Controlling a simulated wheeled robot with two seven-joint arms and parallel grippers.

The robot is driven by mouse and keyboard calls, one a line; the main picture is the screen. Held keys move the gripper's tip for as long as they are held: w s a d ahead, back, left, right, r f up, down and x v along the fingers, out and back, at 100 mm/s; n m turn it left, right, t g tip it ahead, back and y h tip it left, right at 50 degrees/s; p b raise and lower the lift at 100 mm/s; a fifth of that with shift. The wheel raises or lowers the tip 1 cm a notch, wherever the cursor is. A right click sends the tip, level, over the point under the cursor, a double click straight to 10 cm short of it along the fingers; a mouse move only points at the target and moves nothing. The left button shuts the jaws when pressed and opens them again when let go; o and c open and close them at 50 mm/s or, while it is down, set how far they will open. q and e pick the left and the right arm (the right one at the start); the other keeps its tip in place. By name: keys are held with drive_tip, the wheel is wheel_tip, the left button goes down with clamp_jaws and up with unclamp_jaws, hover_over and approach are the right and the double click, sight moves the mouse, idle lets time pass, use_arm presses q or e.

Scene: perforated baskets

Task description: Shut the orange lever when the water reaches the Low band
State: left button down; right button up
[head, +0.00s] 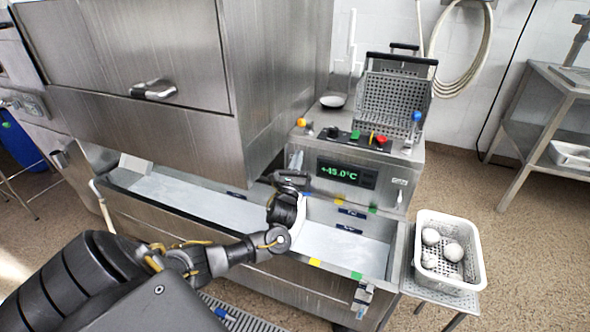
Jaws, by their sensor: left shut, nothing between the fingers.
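The orange lever (303,123) shows as an orange knob at the left end of the control unit's top; I cannot tell its position. The long steel tank (318,262) stands below it. Its inside is pale, and the water surface (335,245) is hard to make out. Small dark blue labels (350,212) sit in the tank, too small to read. My left gripper (291,180) is shut and empty above the tank's back edge, below the orange lever and apart from it. My right gripper is out of view.
The control unit's display (346,174) reads +45.0°C. A perforated metal basket (392,105) stands on top near a blue knob (416,116) and a red knob (381,139). A white basket (476,277) with pale round items stands right of the tank. A steel hood (165,140) rises behind left.

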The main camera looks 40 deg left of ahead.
use_arm(q)
drive_tip(key=w+a+r, duration=0.2)
drive_tip(key=w+r, duration=0.2)
drive_tip(key=r, duration=0.1)
drive_tip(key=shift+a, duration=0.2)
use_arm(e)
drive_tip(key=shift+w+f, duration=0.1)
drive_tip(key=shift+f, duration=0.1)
use_arm(q)
drive_tip(key=shift+r, duration=0.1)
drive_tip(key=shift+p, duration=0.35)
